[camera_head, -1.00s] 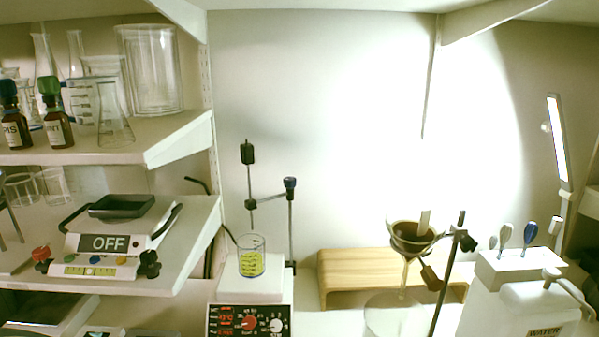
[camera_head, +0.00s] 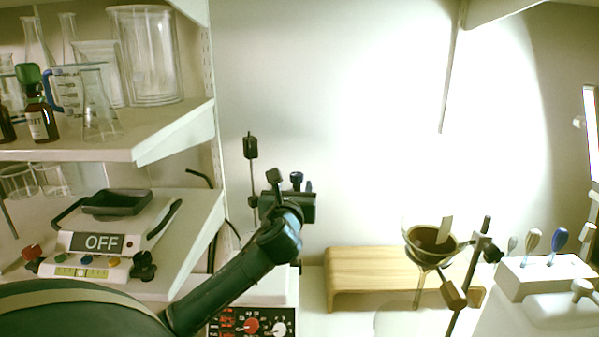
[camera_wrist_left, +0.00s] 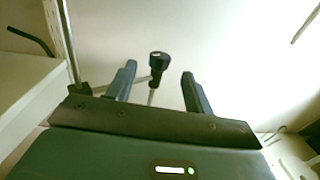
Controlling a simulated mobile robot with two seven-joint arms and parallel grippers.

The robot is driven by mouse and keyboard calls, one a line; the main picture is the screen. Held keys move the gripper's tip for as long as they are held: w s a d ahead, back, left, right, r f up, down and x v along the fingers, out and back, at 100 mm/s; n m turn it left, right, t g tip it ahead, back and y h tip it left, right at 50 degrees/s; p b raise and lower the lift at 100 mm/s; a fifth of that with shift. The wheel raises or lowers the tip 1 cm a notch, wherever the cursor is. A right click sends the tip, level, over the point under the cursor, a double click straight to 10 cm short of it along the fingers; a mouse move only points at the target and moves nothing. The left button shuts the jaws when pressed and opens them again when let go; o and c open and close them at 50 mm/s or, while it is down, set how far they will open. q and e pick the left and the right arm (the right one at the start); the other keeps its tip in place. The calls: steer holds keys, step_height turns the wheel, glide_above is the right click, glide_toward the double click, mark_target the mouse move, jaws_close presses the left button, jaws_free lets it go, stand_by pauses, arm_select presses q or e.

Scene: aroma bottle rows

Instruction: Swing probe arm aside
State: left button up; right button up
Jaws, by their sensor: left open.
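The probe (camera_head: 251,146) is a thin upright rod with a black top, left of my left gripper in the head view. The blue-topped knob (camera_head: 296,177) of its stand shows just above and behind the gripper. My left gripper (camera_head: 291,198) is open and empty. In the left wrist view a dark knob (camera_wrist_left: 158,60) on a post appears between the open fingers (camera_wrist_left: 159,88), beyond the tips, with a thin bar running left from it. I cannot tell whether anything touches. The gripper and arm hide the probe's lower part, the crossbar and the beaker. My right gripper is not in view.
The hotplate (camera_head: 252,323) shows its dials below my arm. A wooden riser (camera_head: 370,272), a funnel on a stand (camera_head: 432,240) and a white holder (camera_head: 545,275) are right. The wall behind is clear.

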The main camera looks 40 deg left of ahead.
mark_target(297, 172)
arm_select(q)
steer(key=x, duration=0.9)
steer(key=shift+w+p, duration=0.25)
steer(key=shift+p, duration=0.05)
steer(key=shift+f, duration=0.1)
jaws_close()
